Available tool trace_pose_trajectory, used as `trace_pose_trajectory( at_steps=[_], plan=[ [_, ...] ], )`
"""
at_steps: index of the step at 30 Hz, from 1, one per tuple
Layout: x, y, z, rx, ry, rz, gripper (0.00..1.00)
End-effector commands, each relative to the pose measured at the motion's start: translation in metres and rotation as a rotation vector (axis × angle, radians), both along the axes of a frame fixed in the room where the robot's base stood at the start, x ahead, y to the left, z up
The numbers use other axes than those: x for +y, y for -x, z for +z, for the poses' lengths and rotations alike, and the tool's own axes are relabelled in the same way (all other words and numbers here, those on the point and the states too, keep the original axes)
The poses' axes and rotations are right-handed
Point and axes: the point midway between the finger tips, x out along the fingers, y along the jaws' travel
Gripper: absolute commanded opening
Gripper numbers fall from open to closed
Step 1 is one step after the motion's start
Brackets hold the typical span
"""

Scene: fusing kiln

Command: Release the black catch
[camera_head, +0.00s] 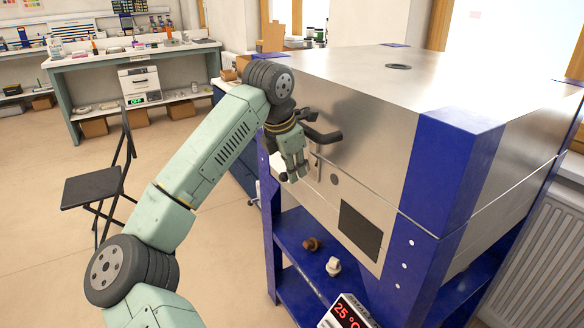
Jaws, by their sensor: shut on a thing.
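The kiln (375,128) is a large steel box with blue corner posts, at the right of the head view. A black curved handle (327,137) stands out from its front, with a narrow metal strip (317,166) below it. My gripper (294,175) is at the left part of the kiln's front, just left of the handle and strip, with its fingers pointing down. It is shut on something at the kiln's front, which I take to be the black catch. The fingers hide the catch, so its position cannot be made out.
Below the kiln, a blue shelf (300,262) holds a brown knob-like piece (311,244) and a white one (333,266). A display (347,313) reads 25 °C. A black folding chair (97,187) stands at left, before a workbench (130,55). The floor between is clear.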

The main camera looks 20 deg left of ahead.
Motion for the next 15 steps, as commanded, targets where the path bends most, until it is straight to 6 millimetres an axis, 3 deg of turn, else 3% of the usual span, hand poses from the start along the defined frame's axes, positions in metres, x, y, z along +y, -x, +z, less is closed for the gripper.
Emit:
trace_pose_trajectory(
  at_steps=[1, 9, 10, 15],
  plan=[
    [0.007, -0.0014, 0.0046, -0.012, -0.01, 0.012, 0.0],
    [0.0072, -0.0013, 0.0046, -0.013, -0.009, 0.013, 0.0],
    [0.0073, -0.0014, 0.0046, -0.013, -0.009, 0.013, 0.15],
    [0.0066, -0.0007, 0.0034, -0.01, -0.01, 0.013, 0.26]
  ],
)
